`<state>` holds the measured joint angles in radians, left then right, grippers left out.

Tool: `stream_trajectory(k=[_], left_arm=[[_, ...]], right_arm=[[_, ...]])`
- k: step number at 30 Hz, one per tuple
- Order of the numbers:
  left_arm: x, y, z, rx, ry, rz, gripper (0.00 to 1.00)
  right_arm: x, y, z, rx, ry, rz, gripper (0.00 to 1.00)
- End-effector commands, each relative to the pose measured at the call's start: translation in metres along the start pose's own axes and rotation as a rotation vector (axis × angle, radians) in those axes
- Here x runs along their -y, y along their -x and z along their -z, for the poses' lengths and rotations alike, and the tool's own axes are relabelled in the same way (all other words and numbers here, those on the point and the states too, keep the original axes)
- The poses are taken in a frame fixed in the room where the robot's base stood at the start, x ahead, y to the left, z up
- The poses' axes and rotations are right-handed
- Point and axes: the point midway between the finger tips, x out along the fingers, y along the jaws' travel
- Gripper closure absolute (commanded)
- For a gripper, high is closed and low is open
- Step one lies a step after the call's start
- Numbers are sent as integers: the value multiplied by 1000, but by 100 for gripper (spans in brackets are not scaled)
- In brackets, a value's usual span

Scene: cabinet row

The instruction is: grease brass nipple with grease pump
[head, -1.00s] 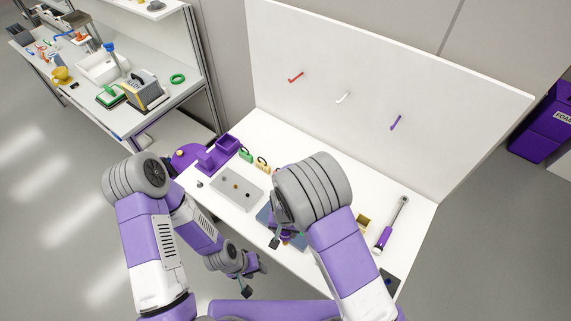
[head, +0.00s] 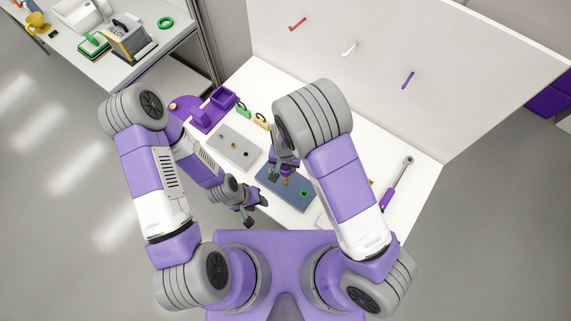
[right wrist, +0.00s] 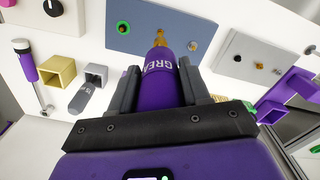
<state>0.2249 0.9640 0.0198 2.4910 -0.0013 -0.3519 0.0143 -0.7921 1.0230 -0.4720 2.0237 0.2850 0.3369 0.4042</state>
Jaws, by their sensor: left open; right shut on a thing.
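My right gripper (right wrist: 160,88) is shut on the grease pump (right wrist: 161,72), a purple cylinder with white letters and a brass-orange tip. In the head view the pump's tip (head: 286,182) is over the blue-grey plate (head: 268,184); whether it touches anything is unclear. A small brass piece (right wrist: 193,46) shows near the right edge of that plate in the right wrist view. The light grey plate (head: 228,152) beside it carries several small studs, one brass-coloured (right wrist: 259,66). I cannot tell which brass piece is the nipple. My left gripper (head: 256,210) is open and empty, by the table's front edge.
A green ring (head: 304,193) lies on the blue-grey plate. A purple-handled tool (head: 397,185) lies at the table's right. A purple tray (head: 222,98) and green and yellow pieces stand at the back left. An upright white panel (head: 400,60) closes the back.

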Motion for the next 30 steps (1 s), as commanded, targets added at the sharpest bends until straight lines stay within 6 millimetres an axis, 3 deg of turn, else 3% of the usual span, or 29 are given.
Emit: stream_trajectory(k=[15, 30], left_arm=[[14, -37, 2, 0, 0, 0, 57], [14, -38, 2, 0, 0, 0, 57]], right_arm=[[0, -48, 0, 0, 0, 1, 83], [0, -51, 0, -1, 0, 1, 83]])
